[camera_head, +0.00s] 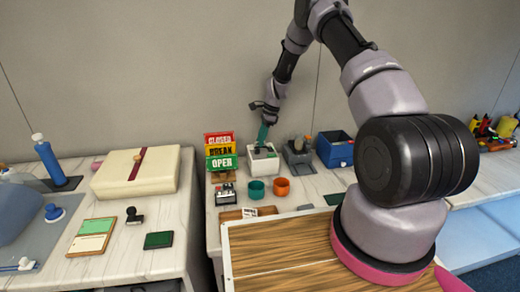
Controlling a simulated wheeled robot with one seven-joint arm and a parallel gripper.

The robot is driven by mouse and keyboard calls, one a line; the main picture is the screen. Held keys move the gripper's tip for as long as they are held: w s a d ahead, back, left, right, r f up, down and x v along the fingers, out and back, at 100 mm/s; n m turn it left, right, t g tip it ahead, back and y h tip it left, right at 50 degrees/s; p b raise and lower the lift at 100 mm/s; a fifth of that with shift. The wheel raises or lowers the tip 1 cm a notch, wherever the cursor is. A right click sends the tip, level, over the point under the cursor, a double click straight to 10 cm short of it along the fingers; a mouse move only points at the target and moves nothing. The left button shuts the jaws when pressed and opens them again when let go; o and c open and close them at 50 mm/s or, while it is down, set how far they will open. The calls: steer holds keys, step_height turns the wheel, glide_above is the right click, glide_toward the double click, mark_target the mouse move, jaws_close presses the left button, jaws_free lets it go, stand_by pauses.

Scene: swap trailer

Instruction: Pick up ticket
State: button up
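My gripper (267,120) is at the far end of the arm, low over a small white box (265,167) at the back of the middle counter. A thin teal-green upright piece (262,135) stands between the gripper and the box; it may be the ticket, but it is too small to be sure. The fingers are at its top. I cannot tell whether they are closed on it or only around it. A board with a green and cream paper (92,236) lies flat on the left counter.
The CLOSED/BREAK/OPEN sign (220,151) stands left of the white box. A grey holder (298,153) and a blue bin (336,150) stand to its right. A teal cup (255,189) and an orange cup (281,186) are in front. A cream box (136,174) is at left.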

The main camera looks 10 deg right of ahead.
jaws_close()
stand_by(1.4)
